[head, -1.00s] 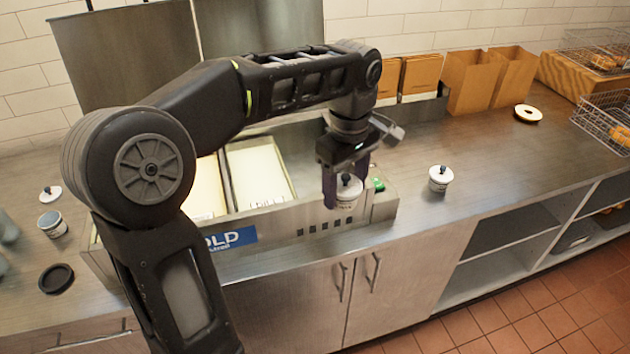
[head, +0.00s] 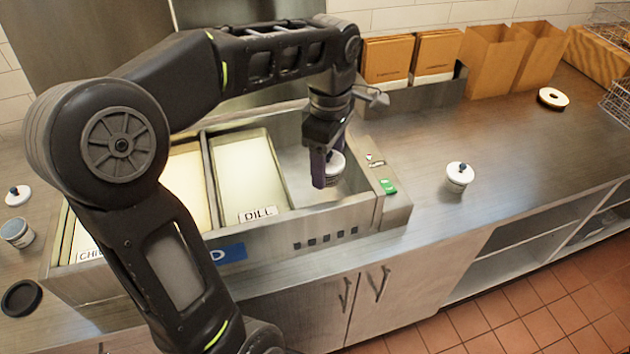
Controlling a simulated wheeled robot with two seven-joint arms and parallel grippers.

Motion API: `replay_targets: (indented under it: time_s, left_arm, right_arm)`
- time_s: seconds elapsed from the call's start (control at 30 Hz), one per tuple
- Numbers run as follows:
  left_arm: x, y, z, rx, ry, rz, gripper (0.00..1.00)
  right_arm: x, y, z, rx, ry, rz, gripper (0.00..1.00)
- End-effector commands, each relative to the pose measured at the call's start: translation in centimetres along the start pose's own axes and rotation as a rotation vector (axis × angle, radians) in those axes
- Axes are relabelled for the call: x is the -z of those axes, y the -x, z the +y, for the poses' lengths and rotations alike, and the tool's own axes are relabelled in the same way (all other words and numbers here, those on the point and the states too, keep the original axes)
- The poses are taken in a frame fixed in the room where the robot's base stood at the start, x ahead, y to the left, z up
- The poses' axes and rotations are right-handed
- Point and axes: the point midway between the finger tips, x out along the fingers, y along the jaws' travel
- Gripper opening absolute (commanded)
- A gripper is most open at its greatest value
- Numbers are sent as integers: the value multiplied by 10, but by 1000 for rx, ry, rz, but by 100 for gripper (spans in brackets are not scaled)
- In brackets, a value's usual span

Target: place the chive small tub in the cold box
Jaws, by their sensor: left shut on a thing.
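My left gripper (head: 326,168) is shut on a small tub (head: 336,163) with a white lid and a dark knob. I take it for the chive small tub, but its label is not readable. The gripper holds it over the right, empty-looking compartment of the cold box (head: 285,232); I cannot tell whether it touches the floor there. The box's middle compartment is pale and labelled DILL. The left one has a label starting CHI, partly hidden by my arm. My right gripper is not in view.
A similar white-lidded tub (head: 459,177) stands on the counter right of the box. Another tub (head: 17,232), a white lid (head: 17,195) and a black lid (head: 21,298) lie at the left. Paper bags (head: 494,62) stand behind. The right counter is mostly clear.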

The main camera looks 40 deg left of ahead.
Motion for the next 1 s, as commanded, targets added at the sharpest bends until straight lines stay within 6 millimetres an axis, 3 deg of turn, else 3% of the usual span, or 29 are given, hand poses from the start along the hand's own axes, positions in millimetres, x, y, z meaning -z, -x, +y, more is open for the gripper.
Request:
replay_targets:
  time_s: [0.27, 0.7, 1.0]
  left_arm:
    - [0, 0, 0, 0, -1, 0, 17]
    - [0, -60, 0, 2, -1, 0, 17]
    - [0, -62, 0, -1, -1, 1, 17]
  right_arm:
    - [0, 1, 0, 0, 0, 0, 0]
    - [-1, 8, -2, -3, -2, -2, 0]
    - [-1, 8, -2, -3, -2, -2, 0]
